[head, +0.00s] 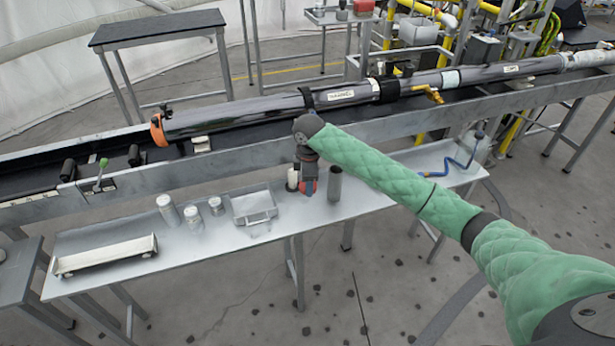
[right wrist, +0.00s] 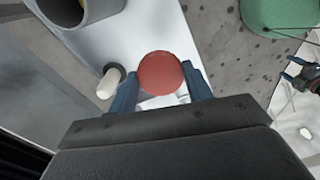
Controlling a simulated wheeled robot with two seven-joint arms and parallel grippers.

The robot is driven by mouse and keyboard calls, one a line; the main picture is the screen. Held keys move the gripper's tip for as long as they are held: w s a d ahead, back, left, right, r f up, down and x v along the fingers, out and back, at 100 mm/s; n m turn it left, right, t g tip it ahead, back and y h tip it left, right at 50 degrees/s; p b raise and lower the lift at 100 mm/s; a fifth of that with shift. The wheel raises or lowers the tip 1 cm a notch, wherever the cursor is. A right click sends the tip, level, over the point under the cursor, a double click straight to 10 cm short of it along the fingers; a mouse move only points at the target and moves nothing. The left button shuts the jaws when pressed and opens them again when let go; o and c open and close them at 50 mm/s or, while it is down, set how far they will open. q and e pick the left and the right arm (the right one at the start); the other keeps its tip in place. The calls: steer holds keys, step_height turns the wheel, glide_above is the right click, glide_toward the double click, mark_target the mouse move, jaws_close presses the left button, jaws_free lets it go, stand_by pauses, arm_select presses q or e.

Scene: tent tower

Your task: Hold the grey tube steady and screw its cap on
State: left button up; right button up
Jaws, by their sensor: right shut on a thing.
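The grey tube (head: 334,184) stands upright on the metal table with its open end up. Its hollow mouth shows large in the right wrist view (right wrist: 99,13). My right gripper (head: 308,188) is just left of the tube in the head view, over the table. It is shut on a round red cap (right wrist: 161,73), held between its blue fingertips. The cap is apart from the tube. My left gripper is not in the head view. A small dark and blue shape at the right edge of the right wrist view may be it, too small to read.
A small white cylinder (head: 292,176) stands close beside my right gripper. Left along the table (head: 390,195) are a metal case (head: 253,207), several silver jars and a long tray (head: 105,257). A blue hose lies at the right end. A long beam with a large tube runs behind.

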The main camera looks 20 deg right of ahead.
steer(key=s+a+r+m, duration=0.2)
steer(key=s+r+m, duration=0.1)
steer(key=s+m, duration=1)
steer(key=shift+s+m, duration=0.35)
steer(key=shift+m, duration=0.75)
steer(key=shift+r, duration=0.1)
